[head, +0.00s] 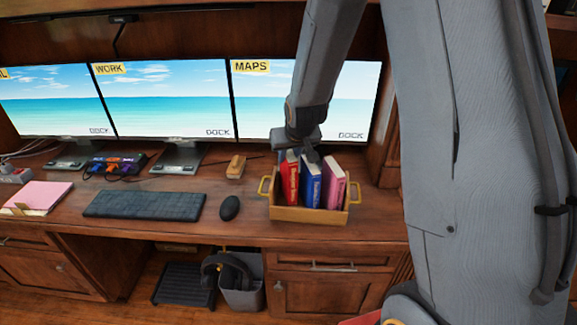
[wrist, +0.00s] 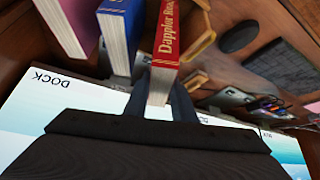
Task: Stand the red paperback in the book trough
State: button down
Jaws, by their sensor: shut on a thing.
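The red paperback (head: 290,182) is upright at the left end of the wooden book trough (head: 308,215). Its lower edge is hidden behind the trough's front wall, so I cannot tell whether it touches the floor. My gripper (head: 298,151) reaches down from above and behind and is shut on the top of the red paperback. In the wrist view the red paperback (wrist: 168,45) sits between the two fingers (wrist: 160,105), with its spine lettering showing. A blue book (head: 311,182) and a pink book (head: 334,187) stand in the trough to its right.
Three monitors (head: 165,98) stand behind the trough. A mouse (head: 229,207), keyboard (head: 145,205) and small tan object (head: 236,167) lie to its left. A pink book or notebook (head: 42,195) lies at the far left. The trough is close to the desk's front edge.

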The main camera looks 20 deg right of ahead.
jog(key=shift+f+p, duration=0.35)
jog(key=shift+f, duration=1.5)
jog(key=c, duration=1.5)
grip_release()
jog(key=shift+f, duration=0.1)
jog(key=v, duration=1.2)
jog(key=s+g, duration=0.1)
jog(key=s, duration=0.5)
jog(key=s+g, duration=0.2)
jog(key=s, duration=0.4)
jog(key=s+g, duration=0.1)
jog(key=s, duration=0.5)
jog(key=shift+s+a+g, duration=0.15)
jog(key=shift+s+g, duration=0.15)
jog(key=shift+s, duration=0.05)
